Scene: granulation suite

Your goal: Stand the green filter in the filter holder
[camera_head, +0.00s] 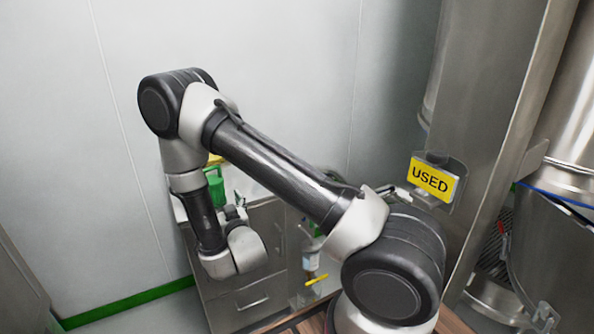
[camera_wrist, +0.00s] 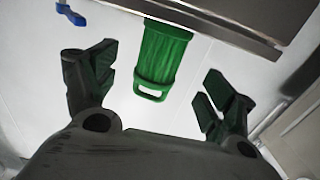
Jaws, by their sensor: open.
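The green filter (camera_wrist: 163,52) is a ribbed cylinder with a loop handle at its lower end in the wrist view. Its other end meets a steel edge at the top of that view. My gripper (camera_wrist: 160,75) is open and empty, with its two dark fingers spread left and right of the filter's handle end. No contact between fingers and filter shows. In the head view a green piece (camera_head: 216,187), which looks like the filter, shows behind my arm above a steel cabinet. I cannot make out the filter holder in either view.
The steel cabinet (camera_head: 245,301) with drawers stands against a pale wall. A yellow USED sign (camera_head: 432,180) hangs on a steel column at the right, near large steel vessels. A blue item (camera_wrist: 72,14) shows at the top left of the wrist view.

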